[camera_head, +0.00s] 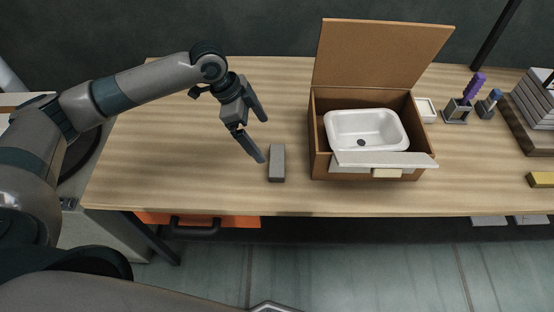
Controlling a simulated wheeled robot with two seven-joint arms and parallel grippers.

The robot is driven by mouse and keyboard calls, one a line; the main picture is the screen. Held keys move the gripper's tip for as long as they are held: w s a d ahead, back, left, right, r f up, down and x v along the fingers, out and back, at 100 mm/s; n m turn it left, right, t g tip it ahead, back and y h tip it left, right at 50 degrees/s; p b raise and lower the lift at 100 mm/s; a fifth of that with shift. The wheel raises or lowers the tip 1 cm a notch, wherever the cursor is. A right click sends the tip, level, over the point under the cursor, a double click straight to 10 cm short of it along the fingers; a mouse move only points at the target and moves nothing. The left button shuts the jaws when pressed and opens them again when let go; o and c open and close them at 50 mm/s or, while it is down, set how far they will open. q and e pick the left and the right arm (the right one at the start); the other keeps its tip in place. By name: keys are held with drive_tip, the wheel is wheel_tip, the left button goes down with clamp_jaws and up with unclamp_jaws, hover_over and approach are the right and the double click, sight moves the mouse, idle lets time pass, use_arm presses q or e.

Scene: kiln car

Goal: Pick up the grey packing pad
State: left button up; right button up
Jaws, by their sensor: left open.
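The grey packing pad (277,164) is a small upright-looking rectangular block on the wooden table, left of the cardboard box. My left gripper (264,141) is open and empty, just above and to the upper left of the pad. Its two fingers are spread, one toward the back and one with its tip close to the pad's left edge in the picture. I cannot tell whether that tip touches the pad. My right gripper is not in view.
An open brown box (319,165) with its lid raised holds a white basin (366,127). A small white dish (426,109), two holders with tools (457,113) and a yellow block (540,180) stand to the right. The wooden table (180,160) is clear left of the pad.

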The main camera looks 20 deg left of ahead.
use_arm(q)
drive_tip(key=p, duration=0.1)
hover_over(276, 160)
drive_tip(key=a, duration=0.2)
drive_tip(key=shift+s+f, duration=0.1)
drive_tip(key=shift+f, duration=2.85)
drive_tip(key=shift+d+f+p, duration=0.1)
drive_tip(key=shift+f+p, duration=0.4)
drive_tip(key=shift+p, duration=0.2)
drive_tip(key=p+x, duration=0.1)
drive_tip(key=x, duration=0.2)
drive_tip(key=shift+s, duration=0.1)
drive_tip(key=shift+d+f+p, duration=0.1)
drive_tip(key=shift+f+p, duration=0.2)
drive_tip(key=shift+f, duration=0.3)
drive_tip(key=c, duration=0.7)
